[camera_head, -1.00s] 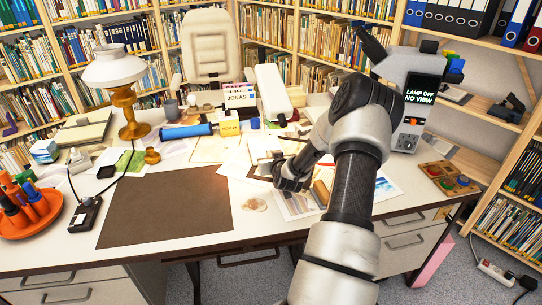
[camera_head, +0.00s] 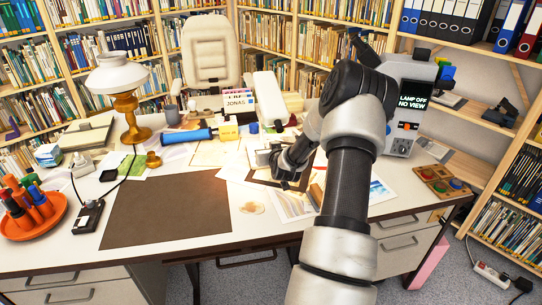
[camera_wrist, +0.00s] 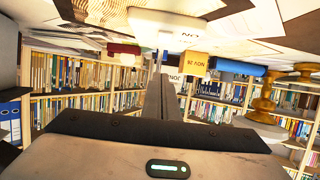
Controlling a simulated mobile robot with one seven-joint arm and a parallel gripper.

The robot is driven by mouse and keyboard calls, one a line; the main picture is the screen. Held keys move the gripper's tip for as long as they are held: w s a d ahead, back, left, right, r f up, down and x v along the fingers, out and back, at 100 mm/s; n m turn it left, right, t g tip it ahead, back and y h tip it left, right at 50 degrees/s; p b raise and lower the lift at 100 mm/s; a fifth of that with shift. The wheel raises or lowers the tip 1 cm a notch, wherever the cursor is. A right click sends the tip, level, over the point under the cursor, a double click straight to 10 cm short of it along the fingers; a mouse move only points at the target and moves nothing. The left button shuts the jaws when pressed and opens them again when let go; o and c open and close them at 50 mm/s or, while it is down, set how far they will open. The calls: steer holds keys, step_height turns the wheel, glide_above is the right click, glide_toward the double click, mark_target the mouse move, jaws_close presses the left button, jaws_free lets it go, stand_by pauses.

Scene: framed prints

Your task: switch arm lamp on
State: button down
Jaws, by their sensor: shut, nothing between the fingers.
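A white long-headed thing (camera_head: 268,98), which looks like the arm lamp's head, stands at the back middle of the desk in the head view. A pale piece (camera_wrist: 158,22) at the top of the upside-down wrist view may be part of it; a mark like "ON" shows beside it. A grey device at the right has a screen (camera_head: 412,94) reading "LAMP OFF NO VIEW". My gripper (camera_head: 290,172) is low over the papers in front of the white thing. Its fingers (camera_wrist: 161,88) are shut and empty. My arm hides part of the desk, and I cannot make out a switch.
A brass lamp with a white shade (camera_head: 117,76) stands at the left. A blue roll (camera_head: 188,135) and yellow box (camera_head: 229,131) lie behind the brown mat (camera_head: 165,208). An orange pen tray (camera_head: 48,217) is at the left edge. The mat is bare.

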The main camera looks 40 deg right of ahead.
steer(key=s+a, duration=0.3)
steer(key=s, duration=0.5)
steer(key=shift+s+a+r, duration=0.2)
steer(key=shift+s+a, duration=0.1)
steer(key=shift+a, duration=0.05)
